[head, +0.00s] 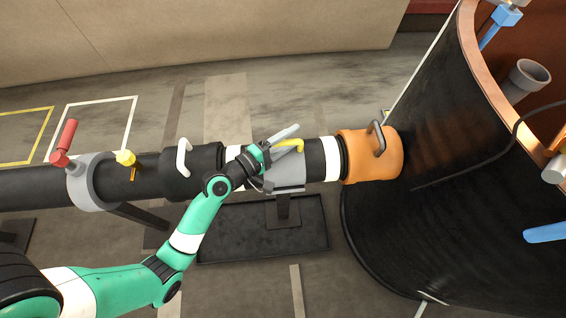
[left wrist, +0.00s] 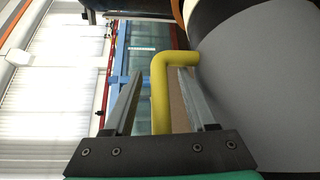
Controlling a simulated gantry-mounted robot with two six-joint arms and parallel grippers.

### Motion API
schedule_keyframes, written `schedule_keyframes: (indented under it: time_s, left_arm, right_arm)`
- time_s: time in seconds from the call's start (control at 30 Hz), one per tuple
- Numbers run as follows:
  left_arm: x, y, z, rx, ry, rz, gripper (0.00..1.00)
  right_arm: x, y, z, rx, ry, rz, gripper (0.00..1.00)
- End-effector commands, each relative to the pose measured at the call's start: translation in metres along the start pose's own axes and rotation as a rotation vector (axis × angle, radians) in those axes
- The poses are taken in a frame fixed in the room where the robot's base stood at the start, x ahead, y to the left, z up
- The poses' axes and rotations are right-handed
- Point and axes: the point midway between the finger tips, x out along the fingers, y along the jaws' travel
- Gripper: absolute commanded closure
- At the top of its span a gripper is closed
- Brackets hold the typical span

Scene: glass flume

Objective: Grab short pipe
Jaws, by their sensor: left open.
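The short pipe (head: 315,160) lies level in the pipe line, between a black coupling (head: 181,184) and an orange coupling (head: 372,160). It has black and white bands, a grey middle and a yellow handle (head: 291,144) on top. My left gripper (head: 282,140) is over the grey middle, at the handle, and partly hides it. In the left wrist view the yellow handle (left wrist: 160,95) stands between the two open fingers (left wrist: 160,75), with gaps to both sides. The pipe's grey surface (left wrist: 262,75) fills the right of that view. My right gripper is out of view.
A grey stand (head: 283,212) is under the short pipe, above a dark floor mat (head: 235,232). A large black curved wall (head: 450,190) rises at the right. A red lever (head: 67,135) and a yellow knob (head: 126,158) stick up at the left pipe.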

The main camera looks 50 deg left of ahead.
Motion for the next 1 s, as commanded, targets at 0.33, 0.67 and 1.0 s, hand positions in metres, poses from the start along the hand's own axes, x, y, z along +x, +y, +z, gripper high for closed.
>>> schedule_keyframes:
  time_s: [0.33,0.67,1.0]
  left_arm:
    - [0.0016,-0.0001,0.0000,0.000,0.000,-0.001,0.65]
    - [0.0014,-0.0004,0.0001,0.000,0.000,-0.002,1.00]
    - [0.0014,-0.0010,0.0001,-0.001,0.000,-0.003,1.00]
  right_arm:
    - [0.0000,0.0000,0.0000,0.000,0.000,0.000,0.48]
    - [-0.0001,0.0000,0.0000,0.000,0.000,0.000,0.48]
    - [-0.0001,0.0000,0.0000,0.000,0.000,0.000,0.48]
